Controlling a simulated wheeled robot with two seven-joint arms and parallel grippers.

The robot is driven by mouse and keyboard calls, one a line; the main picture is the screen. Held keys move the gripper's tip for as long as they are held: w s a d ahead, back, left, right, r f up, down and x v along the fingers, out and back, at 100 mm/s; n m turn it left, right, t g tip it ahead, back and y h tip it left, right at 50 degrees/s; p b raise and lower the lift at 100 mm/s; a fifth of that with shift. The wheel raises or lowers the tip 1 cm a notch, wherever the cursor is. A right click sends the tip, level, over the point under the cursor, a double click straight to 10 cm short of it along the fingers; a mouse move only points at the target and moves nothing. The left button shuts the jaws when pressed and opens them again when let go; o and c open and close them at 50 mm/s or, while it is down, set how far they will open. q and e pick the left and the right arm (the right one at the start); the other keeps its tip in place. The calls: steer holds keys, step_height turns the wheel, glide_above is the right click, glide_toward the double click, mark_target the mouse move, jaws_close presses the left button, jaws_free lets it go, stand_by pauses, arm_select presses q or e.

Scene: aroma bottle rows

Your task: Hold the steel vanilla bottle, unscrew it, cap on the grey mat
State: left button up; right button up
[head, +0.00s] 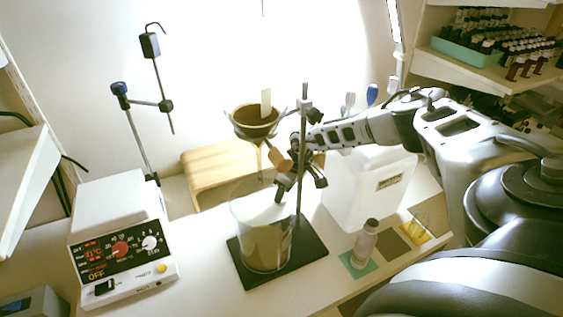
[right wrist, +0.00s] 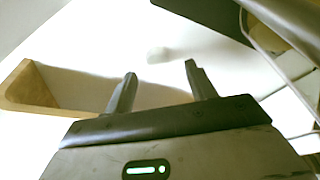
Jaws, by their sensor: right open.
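A pale metallic bottle with a dark cap (head: 365,243) stands upright on a green mat (head: 347,260) near the front edge of the table. Any lettering on it is too small to read. A brownish-grey mat (head: 392,236) lies empty just right of it. My right gripper (right wrist: 160,82) is open, with nothing between its fingers. In the head view my right arm reaches in from the right, above and behind the bottle, and its end is partly hidden by the stand. My left gripper is not in view.
A stand rod (head: 303,190) with clamps and a large glass beaker (head: 262,235) stand left of the bottle, under a funnel (head: 255,122). A white canister (head: 365,190) is behind the bottle. A small glass vessel (head: 419,226) stands to the right. A wooden bench (head: 205,165) is behind.

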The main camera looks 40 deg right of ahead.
steer(key=x, duration=0.3)
steer(key=shift+w+d+f, duration=0.1)
steer(key=shift+w, duration=0.25)
steer(key=shift+w+f, duration=0.15)
steer(key=shift+f, duration=0.5)
steer(key=c, duration=1.1)
